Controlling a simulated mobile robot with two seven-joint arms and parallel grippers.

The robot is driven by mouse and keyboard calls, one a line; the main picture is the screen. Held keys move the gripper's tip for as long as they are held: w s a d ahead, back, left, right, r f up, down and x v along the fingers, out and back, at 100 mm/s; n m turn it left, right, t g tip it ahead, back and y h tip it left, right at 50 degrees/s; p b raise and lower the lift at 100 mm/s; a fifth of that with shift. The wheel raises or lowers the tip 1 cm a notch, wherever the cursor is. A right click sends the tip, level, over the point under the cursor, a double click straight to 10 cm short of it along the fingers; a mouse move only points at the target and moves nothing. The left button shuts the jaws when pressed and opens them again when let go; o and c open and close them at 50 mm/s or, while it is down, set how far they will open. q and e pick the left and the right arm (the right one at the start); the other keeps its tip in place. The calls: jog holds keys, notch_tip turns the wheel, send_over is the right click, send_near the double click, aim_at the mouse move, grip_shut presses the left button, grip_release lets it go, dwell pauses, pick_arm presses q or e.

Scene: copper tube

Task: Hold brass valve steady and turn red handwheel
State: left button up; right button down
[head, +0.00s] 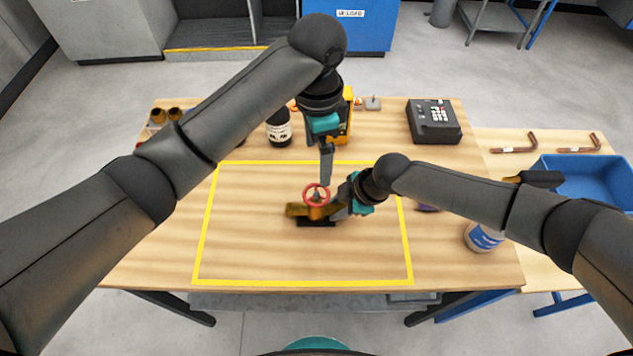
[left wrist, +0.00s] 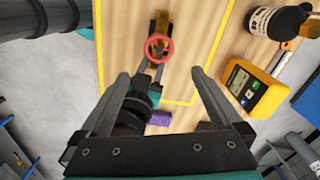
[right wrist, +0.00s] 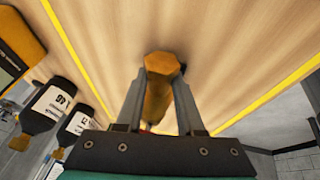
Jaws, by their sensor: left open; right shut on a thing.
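The brass valve (head: 297,210) lies inside the yellow taped rectangle on the table, with the red handwheel (head: 316,195) on its top. My right gripper (head: 340,207) is shut on the valve from the right; in the right wrist view the brass body (right wrist: 158,88) sits between the fingers. My left gripper (head: 326,178) points down just above the handwheel. It is open and empty; in the left wrist view its fingers (left wrist: 160,85) are spread, with the handwheel (left wrist: 159,48) beyond them. The valve's underside is hidden.
A dark bottle (head: 279,128) and a yellow device (left wrist: 249,88) stand at the back of the table. A black keypad box (head: 433,121) is at the back right. A white-and-blue container (head: 484,236) stands right, near a blue bin (head: 585,180). The rectangle's left part is clear.

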aim_at(317, 194)
pick_arm(q)
notch_tip(317, 194, down, 12)
jog(key=m, duration=0.9)
jog(key=shift+a+f, duration=0.1)
jog(key=shift+f, duration=0.05)
jog(key=shift+c, duration=0.2)
jog(key=c, duration=1.3)
jog(key=shift+o, duration=0.2)
jog(key=shift+n, duration=0.4)
